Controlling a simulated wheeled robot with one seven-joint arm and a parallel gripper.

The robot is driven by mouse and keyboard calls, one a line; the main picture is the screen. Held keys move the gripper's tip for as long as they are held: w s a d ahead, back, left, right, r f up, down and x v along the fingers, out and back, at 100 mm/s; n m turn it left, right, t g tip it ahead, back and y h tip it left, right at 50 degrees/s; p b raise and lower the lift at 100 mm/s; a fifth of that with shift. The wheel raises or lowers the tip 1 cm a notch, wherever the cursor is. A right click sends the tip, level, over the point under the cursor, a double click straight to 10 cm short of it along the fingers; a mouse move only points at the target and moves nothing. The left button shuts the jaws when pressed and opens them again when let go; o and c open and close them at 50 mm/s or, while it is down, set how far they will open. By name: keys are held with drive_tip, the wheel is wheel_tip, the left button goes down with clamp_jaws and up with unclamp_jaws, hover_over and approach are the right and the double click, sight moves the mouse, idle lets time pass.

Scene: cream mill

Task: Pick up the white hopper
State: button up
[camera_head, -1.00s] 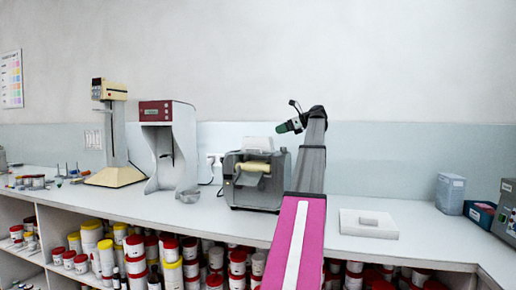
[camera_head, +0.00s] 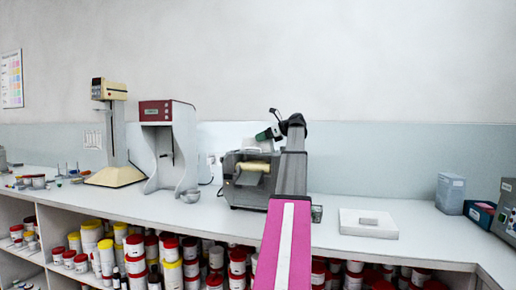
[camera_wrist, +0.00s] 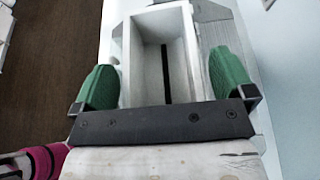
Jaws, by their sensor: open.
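The white hopper (camera_wrist: 186,50) is an open-topped rectangular box with a dark slot at its bottom. In the wrist view it lies between the two green fingers of my gripper (camera_wrist: 164,80), which stand apart at its left and right sides. The jaws are open, and a gap shows on each side. In the head view my gripper (camera_head: 265,134) is just above the grey mill (camera_head: 236,187) with its cream roller.
A beige stand (camera_head: 113,176) and a red-topped grey machine (camera_head: 156,112) stand left of the mill. A white slab (camera_head: 350,226) lies on the counter to the right. Tubs fill the shelves below. The wall is close behind.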

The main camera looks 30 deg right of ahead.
drive_tip(key=c, duration=0.8)
drive_tip(key=shift+c, duration=0.2)
